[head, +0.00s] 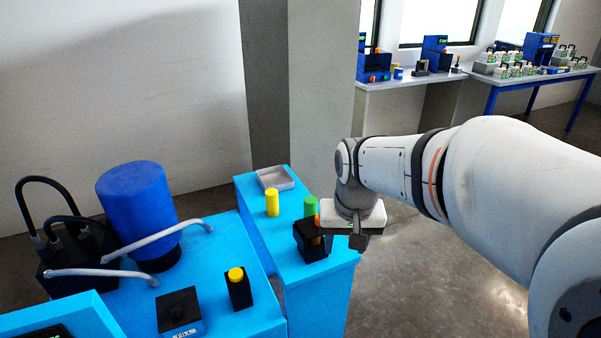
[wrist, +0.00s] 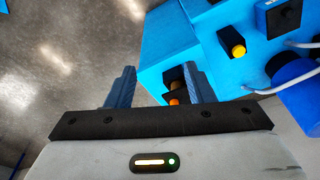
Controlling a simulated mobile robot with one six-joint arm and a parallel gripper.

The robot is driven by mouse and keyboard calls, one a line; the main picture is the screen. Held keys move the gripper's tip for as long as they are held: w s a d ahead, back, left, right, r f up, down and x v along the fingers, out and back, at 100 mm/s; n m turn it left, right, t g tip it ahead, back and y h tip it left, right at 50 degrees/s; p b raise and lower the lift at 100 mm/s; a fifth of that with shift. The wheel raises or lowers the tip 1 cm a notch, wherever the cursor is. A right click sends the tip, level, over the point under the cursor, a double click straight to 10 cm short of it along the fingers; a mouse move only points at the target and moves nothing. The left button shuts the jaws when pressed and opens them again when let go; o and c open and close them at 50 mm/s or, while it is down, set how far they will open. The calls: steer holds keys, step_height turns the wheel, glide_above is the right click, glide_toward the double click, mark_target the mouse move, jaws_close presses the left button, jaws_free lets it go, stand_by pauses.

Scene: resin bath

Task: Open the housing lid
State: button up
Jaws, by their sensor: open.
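I cannot tell for certain which part is the housing lid. A small black housing (head: 309,243) stands on the right cyan bench, with an orange part (head: 317,222) and a green cylinder (head: 310,205) beside or behind it. My gripper (head: 357,241) is just right of this housing in the head view, pointing down, and partly hides that side. In the wrist view my gripper (wrist: 158,86) is open, its two dark blue fingers apart with nothing between them.
A yellow cylinder (head: 272,203) and a grey tray (head: 275,179) stand on the same bench. Left are a black box with yellow button (head: 238,287), a black fill box (head: 180,311) and a blue drum (head: 138,210) with hoses. Floor right of the bench is clear.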

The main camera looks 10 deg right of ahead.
steer(key=w+m+g+p, duration=0.1)
steer(key=w+m+p, duration=0.15)
steer(key=w, duration=1.25)
steer(key=m+g+p, duration=0.1)
steer(key=m+p, duration=0.1)
steer(key=p, duration=0.2)
glide_toward(314, 223)
steer(key=shift+s+d+r+n, duration=0.2)
steer(key=shift+d+r+n, duration=0.05)
steer(key=shift+d+r, duration=0.55)
steer(key=shift+w+f, duration=0.15)
steer(key=shift+f, duration=0.5)
step_height(314, 223, down, 7)
steer(key=shift+p, duration=0.75)
jaws_close()
